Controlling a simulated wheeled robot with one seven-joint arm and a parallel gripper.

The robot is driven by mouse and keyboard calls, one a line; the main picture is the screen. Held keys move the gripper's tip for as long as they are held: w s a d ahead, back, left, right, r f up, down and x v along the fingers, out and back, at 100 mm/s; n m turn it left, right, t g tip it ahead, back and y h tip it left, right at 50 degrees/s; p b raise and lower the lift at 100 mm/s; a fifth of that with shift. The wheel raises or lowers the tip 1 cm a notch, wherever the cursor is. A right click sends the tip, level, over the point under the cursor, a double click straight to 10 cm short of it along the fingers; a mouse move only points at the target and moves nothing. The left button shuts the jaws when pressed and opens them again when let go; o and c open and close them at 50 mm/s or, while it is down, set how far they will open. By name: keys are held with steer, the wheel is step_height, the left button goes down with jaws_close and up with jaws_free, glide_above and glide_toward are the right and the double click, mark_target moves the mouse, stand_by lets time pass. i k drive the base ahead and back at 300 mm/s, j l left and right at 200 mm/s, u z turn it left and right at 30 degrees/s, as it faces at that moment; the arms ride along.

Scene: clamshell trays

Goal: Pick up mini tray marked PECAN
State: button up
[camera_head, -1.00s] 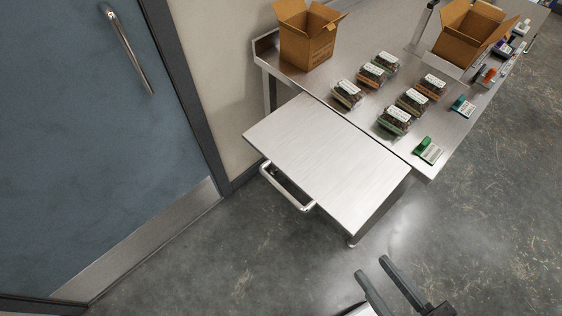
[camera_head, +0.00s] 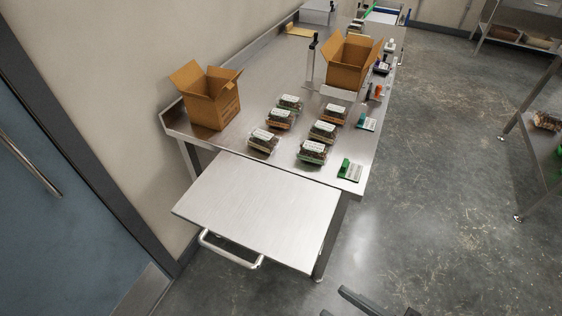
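Several clear clamshell trays with dark contents and white labels sit in two rows on the steel table. The left row has a far tray (camera_head: 289,103), a middle tray (camera_head: 280,119) and a near tray (camera_head: 263,140). The right row has a far tray (camera_head: 335,113), a middle tray (camera_head: 323,131) and a near tray (camera_head: 313,151). The labels are too small to read, so I cannot tell which is PECAN. My gripper (camera_head: 362,302) shows only partly at the bottom edge, well below and apart from the trays. It looks open and empty.
A cardboard box (camera_head: 211,98) stands at the table's left, another (camera_head: 350,62) farther back. A green item (camera_head: 350,170) and a teal item (camera_head: 367,122) lie near the right edge. A lower steel cart (camera_head: 255,207) with a handle adjoins the table.

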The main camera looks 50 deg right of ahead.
mark_target(331, 114)
steer(key=i+l+z, duration=0.1)
steer(key=l+z, duration=0.2)
steer(key=i+l+z, duration=0.1)
steer(key=l+z, duration=0.15)
steer(key=l, duration=0.15)
steer(key=i+l+z, duration=0.15)
steer(key=l+z, duration=0.15)
steer(key=i+l+z, duration=0.15)
steer(key=l+z, duration=0.15)
